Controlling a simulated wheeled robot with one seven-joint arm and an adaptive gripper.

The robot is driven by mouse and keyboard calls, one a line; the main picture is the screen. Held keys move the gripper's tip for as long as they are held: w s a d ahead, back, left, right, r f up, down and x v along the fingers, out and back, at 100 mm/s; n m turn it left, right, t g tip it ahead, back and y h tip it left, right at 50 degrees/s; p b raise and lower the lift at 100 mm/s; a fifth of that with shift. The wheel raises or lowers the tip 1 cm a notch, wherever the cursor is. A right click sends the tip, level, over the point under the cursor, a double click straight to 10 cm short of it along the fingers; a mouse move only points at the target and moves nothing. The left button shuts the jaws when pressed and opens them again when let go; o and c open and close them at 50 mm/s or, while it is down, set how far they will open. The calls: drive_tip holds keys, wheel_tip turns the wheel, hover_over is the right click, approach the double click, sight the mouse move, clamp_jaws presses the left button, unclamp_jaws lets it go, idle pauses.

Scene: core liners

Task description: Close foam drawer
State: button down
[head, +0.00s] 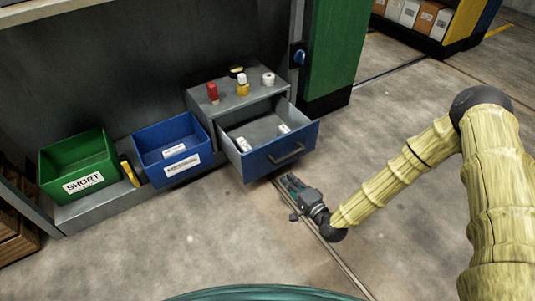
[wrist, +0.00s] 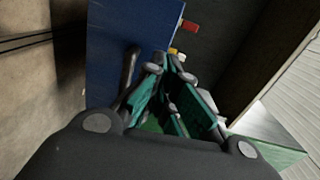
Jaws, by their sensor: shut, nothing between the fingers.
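The drawer (head: 258,165) is pulled out of a grey cabinet (head: 200,104). It has a blue front with a dark bar handle (head: 287,154), and small white items lie inside. My gripper (head: 287,181) is low in front of the drawer front, near and below the handle in the head view. Its teal fingers are shut and empty. In the wrist view the blue front (wrist: 108,35) and handle (wrist: 128,75) are just left of the fingertips (wrist: 168,62). I cannot tell whether they touch.
A red bottle (head: 212,92), a yellow bottle with a white cap (head: 242,87) and a white roll (head: 268,79) stand on the cabinet. A blue bin (head: 160,139) and a green bin (head: 60,157) are to the left. A green post (head: 335,50) stands behind right. Floor in front is clear.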

drive_tip(key=w, duration=0.1)
drive_tip(key=b, duration=0.6)
approach(264, 147)
drive_tip(key=shift+t, duration=0.3)
drive_tip(key=x, duration=0.5)
drive_tip(key=shift+w+a+f, duration=0.2)
drive_tip(key=shift+a+f, duration=0.1)
drive_tip(key=shift+f, duration=0.1)
drive_tip(key=shift+w+a+r, duration=0.15)
drive_tip(key=shift+w+a, duration=0.25)
drive_tip(key=shift+w, duration=0.15)
